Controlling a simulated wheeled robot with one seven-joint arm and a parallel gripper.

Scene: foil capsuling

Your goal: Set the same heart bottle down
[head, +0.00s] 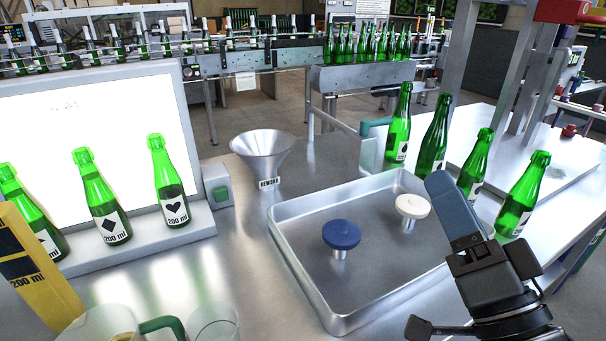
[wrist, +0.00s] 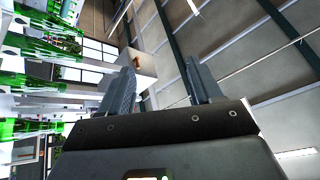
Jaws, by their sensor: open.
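A green bottle with a black heart and "200 ml" on its white label (head: 171,185) stands on the ledge of the bright panel, at the right end of a row. The diamond bottle (head: 100,200) is to its left, with another bottle (head: 30,215) further left, its label partly cut by a yellow object. My gripper (head: 452,205) is at the right of the head view, far from the heart bottle, beside the right-hand bottles. In the wrist view its two fingers (wrist: 163,85) are spread apart with nothing between them.
A metal tray (head: 300,265) holds a blue-topped stopper (head: 341,235) and a white-topped one (head: 412,207). A funnel marked REWORK (head: 262,150) stands behind it. Several green bottles (head: 399,125) line the right side. A glass jug (head: 105,325) is at the front.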

